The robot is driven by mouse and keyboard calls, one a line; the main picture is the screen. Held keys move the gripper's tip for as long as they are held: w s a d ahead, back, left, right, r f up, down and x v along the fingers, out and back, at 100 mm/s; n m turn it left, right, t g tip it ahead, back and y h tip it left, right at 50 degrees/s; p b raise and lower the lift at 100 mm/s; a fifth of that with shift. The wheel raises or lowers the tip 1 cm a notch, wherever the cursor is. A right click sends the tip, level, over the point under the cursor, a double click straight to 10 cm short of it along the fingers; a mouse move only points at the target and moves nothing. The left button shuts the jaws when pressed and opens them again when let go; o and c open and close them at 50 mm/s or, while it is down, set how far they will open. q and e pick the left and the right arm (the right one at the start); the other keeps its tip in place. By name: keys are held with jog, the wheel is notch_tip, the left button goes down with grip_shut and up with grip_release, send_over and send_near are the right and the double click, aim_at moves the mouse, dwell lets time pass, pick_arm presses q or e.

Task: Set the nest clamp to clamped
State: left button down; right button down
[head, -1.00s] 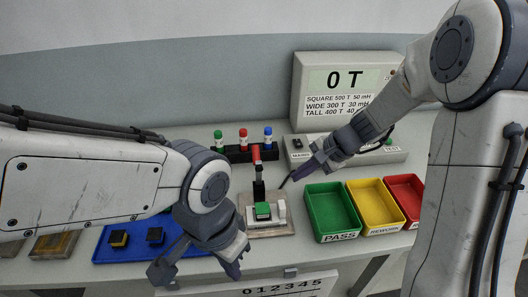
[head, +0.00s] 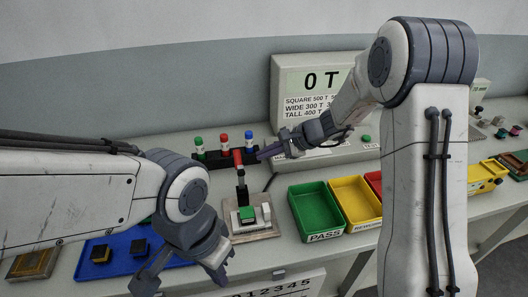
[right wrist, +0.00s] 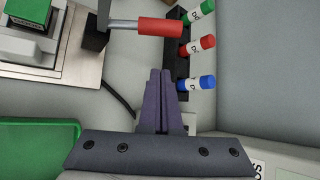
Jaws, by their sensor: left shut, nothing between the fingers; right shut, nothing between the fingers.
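The nest clamp has a black post (head: 241,188) and a red lever handle (head: 238,157) that stands up from it, away from the part. The red handle also shows in the right wrist view (right wrist: 160,26), pointing toward the bottle rack. A green-topped part (head: 247,214) sits in the nest on a pale base plate (head: 262,234). My right gripper (head: 261,155) is shut and empty, just right of the handle. In the right wrist view its fingertips (right wrist: 160,73) lie close below the handle; contact is unclear. My left gripper (head: 222,277) is shut and empty, in front of the nest.
A black rack (head: 215,161) with green, red and blue bottles stands just behind the clamp. Green (head: 318,226) and yellow (head: 352,202) bins are to the right. A blue tray (head: 122,268) with dark parts lies left, partly behind my left arm. A display box (head: 310,82) stands behind.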

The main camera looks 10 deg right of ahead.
jog(key=x, duration=0.7)
jog(key=shift+a+f+p, duration=0.15)
jog(key=shift+a+p, duration=0.1)
jog(key=shift+p, duration=0.1)
jog(key=s+r+p, duration=0.1)
jog(key=s+r, duration=0.1)
jog(key=r, duration=0.1)
jog(key=shift+s+a+r+p, duration=0.1)
jog(key=shift+a+r+p, duration=0.05)
jog(key=shift+r+p, duration=0.2)
jog(key=shift+f, duration=0.1)
